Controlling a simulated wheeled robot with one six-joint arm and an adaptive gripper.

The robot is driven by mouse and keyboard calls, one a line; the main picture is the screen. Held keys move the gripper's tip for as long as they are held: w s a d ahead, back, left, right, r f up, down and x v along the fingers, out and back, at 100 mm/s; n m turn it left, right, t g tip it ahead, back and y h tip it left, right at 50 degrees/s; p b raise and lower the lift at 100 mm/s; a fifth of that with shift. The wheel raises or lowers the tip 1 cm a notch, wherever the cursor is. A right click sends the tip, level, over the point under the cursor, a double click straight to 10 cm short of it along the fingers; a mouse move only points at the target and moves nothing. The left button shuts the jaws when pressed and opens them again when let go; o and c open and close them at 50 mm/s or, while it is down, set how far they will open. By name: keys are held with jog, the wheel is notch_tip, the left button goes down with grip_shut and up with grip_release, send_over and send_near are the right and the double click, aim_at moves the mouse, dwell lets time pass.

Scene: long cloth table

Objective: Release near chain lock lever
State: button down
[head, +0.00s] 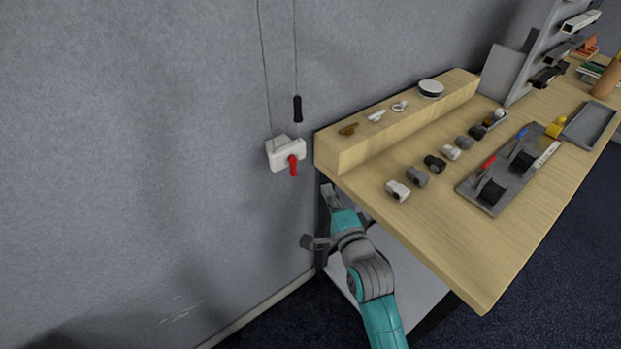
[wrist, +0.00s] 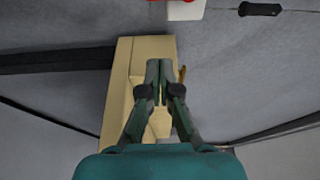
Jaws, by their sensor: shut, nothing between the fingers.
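The red chain lock lever (head: 293,166) hangs down from a white box (head: 285,152) on the grey wall. In the wrist view, the white box (wrist: 186,11) is cut off at the top edge, and only a sliver of red shows there. My gripper (head: 328,192) is below and to the right of the lever in the head view, beside the table's near left corner and apart from the lever. In the wrist view my gripper (wrist: 159,68) has its fingertips together, with nothing held between them.
A black chain handle (head: 297,109) hangs above the box on thin chains. The wooden table (head: 450,235) stands close on the right, with a raised ledge (head: 345,160) at the wall. Several small parts and a grey tray (head: 470,191) lie on it. The wall left of the box is clear.

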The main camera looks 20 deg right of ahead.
aim_at(293, 167)
jog(key=w+a, duration=0.3)
jog(key=w, duration=0.5)
jog(key=shift+w+a, duration=0.25)
jog(key=shift+a, duration=0.05)
dwell(0.3)
